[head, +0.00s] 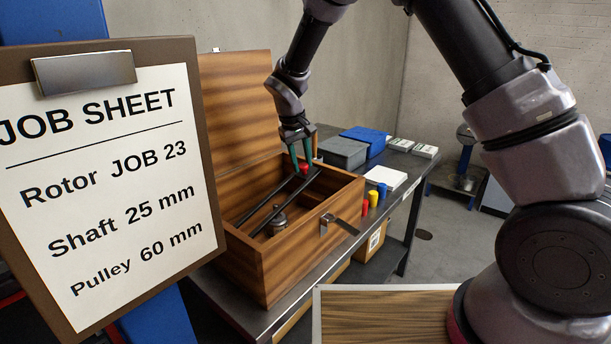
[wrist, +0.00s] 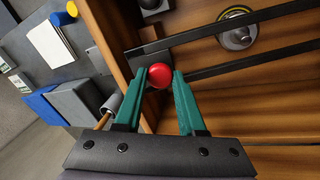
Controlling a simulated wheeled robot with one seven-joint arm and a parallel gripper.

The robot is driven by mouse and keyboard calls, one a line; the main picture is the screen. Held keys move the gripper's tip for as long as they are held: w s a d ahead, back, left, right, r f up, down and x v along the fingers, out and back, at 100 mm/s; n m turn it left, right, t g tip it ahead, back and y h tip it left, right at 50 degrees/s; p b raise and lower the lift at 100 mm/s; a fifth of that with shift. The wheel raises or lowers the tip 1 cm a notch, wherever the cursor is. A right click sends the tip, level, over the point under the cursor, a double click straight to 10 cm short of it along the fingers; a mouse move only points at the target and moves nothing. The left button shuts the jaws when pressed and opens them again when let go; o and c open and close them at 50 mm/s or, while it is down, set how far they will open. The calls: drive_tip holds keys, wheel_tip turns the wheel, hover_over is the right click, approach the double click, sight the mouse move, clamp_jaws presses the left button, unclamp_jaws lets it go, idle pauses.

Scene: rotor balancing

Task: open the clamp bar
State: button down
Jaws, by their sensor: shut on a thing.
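The clamp bar (head: 267,211) is a dark frame with two long thin arms inside the open wooden box. In the wrist view its arms (wrist: 221,26) run toward a short dark end piece beside a round red knob (wrist: 160,75). My gripper (wrist: 160,78) is shut on the red knob, with one green finger on each side of it. In the head view my gripper (head: 301,158) reaches down into the box from above, and the red knob (head: 304,169) shows between the fingertips. How the clamp bar is fastened is not clear.
The wooden box (head: 262,262) stands on a dark bench, its lid (head: 238,101) raised. A metal part (head: 277,225) sits inside. Blue and grey blocks (head: 341,152) and small coloured bottles (head: 373,199) stand beyond it. A job sheet (head: 107,190) fills the left.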

drive_tip(key=s+a+r+t+h, duration=0.6)
drive_tip(key=s+a+r, duration=0.8)
drive_tip(key=s+r, duration=0.3)
drive_tip(key=shift+s+t, duration=0.6)
drive_tip(key=shift+t, duration=0.2)
drive_tip(key=c, duration=0.8)
unclamp_jaws()
drive_tip(key=shift+f, duration=0.1)
drive_tip(key=shift+o, duration=0.2)
drive_tip(key=shift+w+r, duration=0.1)
drive_tip(key=shift+r, duration=0.1)
wheel_tip(320, 180, up, 10)
